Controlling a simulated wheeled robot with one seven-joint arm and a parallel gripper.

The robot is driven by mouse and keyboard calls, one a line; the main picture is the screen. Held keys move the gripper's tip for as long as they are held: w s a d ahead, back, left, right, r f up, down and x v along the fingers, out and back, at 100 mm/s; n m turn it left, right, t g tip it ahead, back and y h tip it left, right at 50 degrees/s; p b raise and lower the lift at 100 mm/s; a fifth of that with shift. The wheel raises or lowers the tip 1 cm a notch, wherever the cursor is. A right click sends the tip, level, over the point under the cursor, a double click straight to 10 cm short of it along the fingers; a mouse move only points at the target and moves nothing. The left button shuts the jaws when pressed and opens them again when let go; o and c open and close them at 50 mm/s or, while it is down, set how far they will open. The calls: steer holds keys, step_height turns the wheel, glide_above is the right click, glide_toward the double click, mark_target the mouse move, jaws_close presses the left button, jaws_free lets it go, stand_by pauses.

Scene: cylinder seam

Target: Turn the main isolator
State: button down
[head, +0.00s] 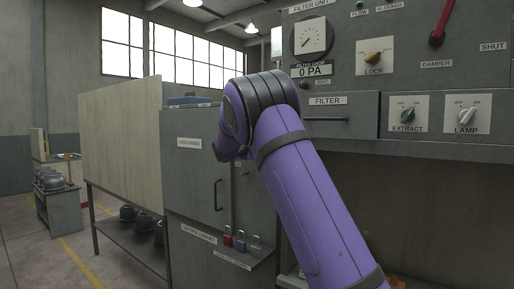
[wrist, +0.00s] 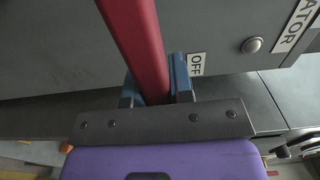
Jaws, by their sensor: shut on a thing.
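The red handle of the main isolator (wrist: 138,35) shows in the wrist view as a bar running from the top edge down between my fingers. My gripper (wrist: 155,80) is shut on this handle, with one blue-grey finger on each side. A white OFF label (wrist: 195,65) is on the grey panel just right of the right finger. Another label, cut off and ending in "ATOR" (wrist: 296,22), is at the upper right. In the head view my purple arm reaches to the grey cabinet, and the gripper and handle are hidden there.
The grey cabinet (head: 190,185) has a door handle and a ledge with several padlocks (head: 241,241). The filter unit's panel (head: 345,75) with knobs is at the right. A pale board (head: 120,135) stands left above a shelf of dark pots.

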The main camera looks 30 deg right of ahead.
steer(key=c, duration=1)
jaws_free()
steer(key=shift+a, duration=0.1)
steer(key=v, duration=1)
steer(key=shift+a, duration=0.3)
steer(key=shift+s, duration=0.1)
